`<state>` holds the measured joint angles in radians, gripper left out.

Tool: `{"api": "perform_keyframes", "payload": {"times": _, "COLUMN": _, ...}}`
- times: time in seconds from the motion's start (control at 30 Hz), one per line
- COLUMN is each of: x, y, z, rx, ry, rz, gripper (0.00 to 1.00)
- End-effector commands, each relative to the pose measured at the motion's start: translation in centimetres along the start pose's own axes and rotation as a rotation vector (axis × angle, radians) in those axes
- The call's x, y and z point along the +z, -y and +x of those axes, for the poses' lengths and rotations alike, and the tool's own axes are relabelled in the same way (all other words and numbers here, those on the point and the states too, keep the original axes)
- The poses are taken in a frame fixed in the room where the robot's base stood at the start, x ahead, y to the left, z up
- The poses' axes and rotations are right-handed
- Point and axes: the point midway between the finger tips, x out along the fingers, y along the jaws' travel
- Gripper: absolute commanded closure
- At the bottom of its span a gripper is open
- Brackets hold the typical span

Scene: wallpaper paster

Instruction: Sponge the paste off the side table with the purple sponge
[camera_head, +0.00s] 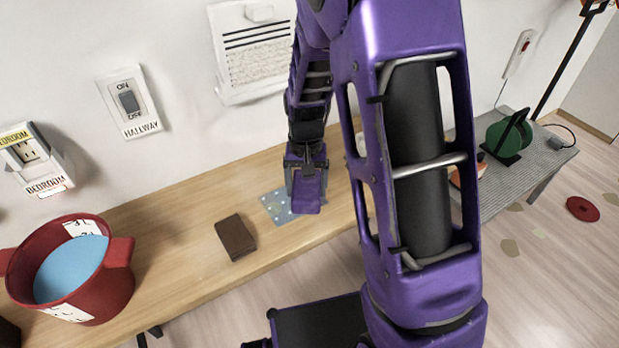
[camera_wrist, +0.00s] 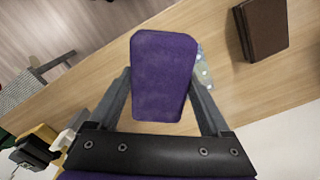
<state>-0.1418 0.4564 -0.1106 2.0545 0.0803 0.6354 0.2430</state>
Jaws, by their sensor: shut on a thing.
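My gripper (camera_head: 306,165) is shut on the purple sponge (camera_wrist: 163,72), which sits between the two fingers in the wrist view. The sponge (camera_head: 308,192) hangs over the wooden table (camera_head: 180,235) in the head view; I cannot tell whether it touches the top. A pale blue-grey patch with light dots (camera_head: 274,206) lies on the wood beside and partly behind the sponge, and its edge shows in the wrist view (camera_wrist: 204,70). I cannot tell whether it is paste. A grey ribbed table (camera_head: 500,185) stands at the right; no paste is clear on it, and my arm hides part.
A dark brown book-like block (camera_head: 236,237) lies on the wooden table left of the gripper. A red bucket of blue liquid (camera_head: 72,268) stands at the left end. A green round object (camera_head: 508,137) is on the grey table. A red disc (camera_head: 582,209) lies on the floor.

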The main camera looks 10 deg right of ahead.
Motion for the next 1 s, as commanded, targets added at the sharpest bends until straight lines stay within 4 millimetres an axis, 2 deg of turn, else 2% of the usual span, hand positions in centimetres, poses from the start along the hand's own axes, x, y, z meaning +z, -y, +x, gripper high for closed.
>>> {"api": "perform_keyframes", "payload": {"times": 0.3, "x": 0.6, "y": 4.1, "z": 0.4, "rx": -0.002, "ry": -0.001, "rz": 0.499, "gripper": 0.76}}
{"api": "perform_keyframes", "payload": {"times": 0.5, "x": 1.0, "y": 5.7, "z": 0.3, "rx": -0.002, "ry": 0.0, "rz": 0.724, "gripper": 0.76}}
{"api": "perform_keyframes", "payload": {"times": 0.7, "x": 1.2, "y": 6.3, "z": 0.2, "rx": -0.001, "ry": 0.001, "rz": 0.816, "gripper": 0.76}}
{"api": "perform_keyframes", "payload": {"times": 1.0, "x": 1.2, "y": 6.3, "z": 0.1, "rx": -0.001, "ry": 0.001, "rz": 0.822, "gripper": 0.76}}
